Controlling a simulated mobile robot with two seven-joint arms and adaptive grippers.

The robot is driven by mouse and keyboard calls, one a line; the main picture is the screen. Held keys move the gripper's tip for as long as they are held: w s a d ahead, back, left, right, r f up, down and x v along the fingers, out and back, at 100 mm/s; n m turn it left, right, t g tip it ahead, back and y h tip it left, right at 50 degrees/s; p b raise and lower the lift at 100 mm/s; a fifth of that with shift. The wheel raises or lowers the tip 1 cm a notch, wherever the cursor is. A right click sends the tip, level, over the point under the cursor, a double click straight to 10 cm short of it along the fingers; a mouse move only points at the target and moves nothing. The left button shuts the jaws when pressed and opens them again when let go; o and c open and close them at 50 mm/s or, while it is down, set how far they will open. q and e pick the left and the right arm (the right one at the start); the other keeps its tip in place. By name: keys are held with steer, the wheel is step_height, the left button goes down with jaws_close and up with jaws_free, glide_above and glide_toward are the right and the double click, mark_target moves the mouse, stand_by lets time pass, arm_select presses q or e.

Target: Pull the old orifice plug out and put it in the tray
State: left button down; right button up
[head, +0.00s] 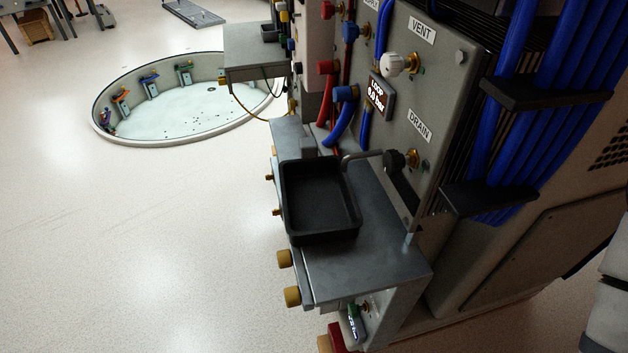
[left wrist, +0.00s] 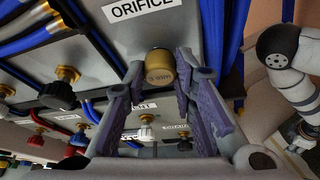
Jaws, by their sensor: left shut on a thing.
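In the left wrist view, my left gripper (left wrist: 161,78) has its purple-grey fingers on either side of a round brass plug (left wrist: 161,66) with small dark lettering on its face. It is shut on this plug. The plug is just below the ORIFICE label (left wrist: 140,6) on the grey panel. I cannot tell whether the plug is still seated in its port. The black tray (head: 318,205) in the head view is empty and rests on a grey metal shelf (head: 375,265) at the front of the machine. Neither gripper shows in the head view.
The VENT valve (head: 397,64) and the DRAIN valve (head: 394,160) stick out above the shelf. A bent metal spout (head: 362,155) reaches towards the tray's back edge. Blue hoses (head: 550,70) run down the right. Open floor (head: 150,250) lies to the left.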

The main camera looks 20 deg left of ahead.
arm_select(q)
steer(key=s+a, duration=0.3)
steer(key=a, duration=0.3)
steer(key=shift+s+a, duration=0.15)
steer(key=shift+s, duration=0.2)
